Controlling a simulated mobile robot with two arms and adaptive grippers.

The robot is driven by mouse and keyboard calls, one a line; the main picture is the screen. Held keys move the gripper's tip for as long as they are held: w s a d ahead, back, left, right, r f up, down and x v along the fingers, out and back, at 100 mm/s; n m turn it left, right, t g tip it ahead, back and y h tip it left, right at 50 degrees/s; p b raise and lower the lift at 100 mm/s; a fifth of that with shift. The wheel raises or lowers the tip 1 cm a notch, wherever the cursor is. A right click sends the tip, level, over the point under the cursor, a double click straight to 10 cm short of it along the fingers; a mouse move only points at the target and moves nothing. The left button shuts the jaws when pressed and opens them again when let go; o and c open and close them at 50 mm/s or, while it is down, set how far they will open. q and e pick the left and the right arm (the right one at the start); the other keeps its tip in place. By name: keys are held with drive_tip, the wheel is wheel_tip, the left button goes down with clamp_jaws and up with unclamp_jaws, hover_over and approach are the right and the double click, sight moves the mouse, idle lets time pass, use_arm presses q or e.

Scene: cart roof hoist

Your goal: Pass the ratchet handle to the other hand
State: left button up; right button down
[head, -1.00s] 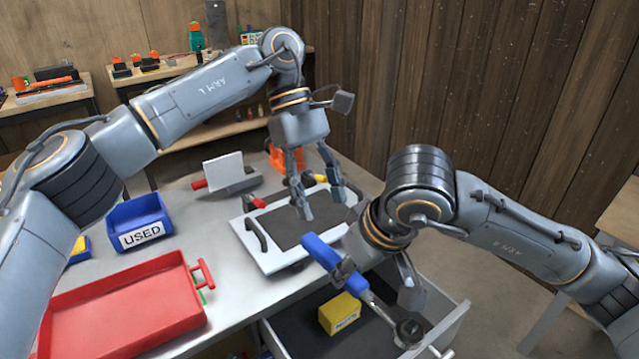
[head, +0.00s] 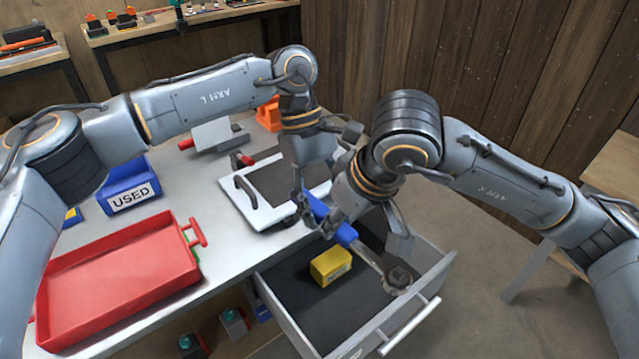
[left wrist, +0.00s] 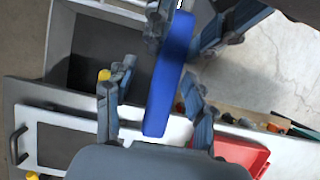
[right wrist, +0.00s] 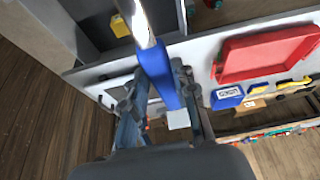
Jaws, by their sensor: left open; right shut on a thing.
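The ratchet handle (head: 333,224) has a blue grip and a metal shaft ending in a dark round head; it is tilted in the air above the open drawer. My right gripper (head: 345,232) is shut on it near where the blue grip meets the shaft; the right wrist view shows the blue grip (right wrist: 156,72) between its fingers. My left gripper (head: 308,205) is open at the free end of the blue grip. In the left wrist view, the blue grip (left wrist: 172,75) lies between the spread left fingers (left wrist: 155,108). Whether they touch it cannot be told.
The open drawer (head: 302,331) below holds a yellow box (head: 330,266). A white tray (head: 240,207) with a dark mat is on the bench behind. A red tray (head: 118,288) and a blue USED bin (head: 127,186) stand to the left.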

use_arm(q)
drive_tip(key=shift+f, duration=0.15)
drive_tip(key=shift+c, duration=0.4)
drive_tip(key=shift+d, duration=0.1)
clamp_jaws()
use_arm(e)
drive_tip(key=shift+s+a+r, duration=0.1)
drive_tip(key=c, duration=1)
unclamp_jaws()
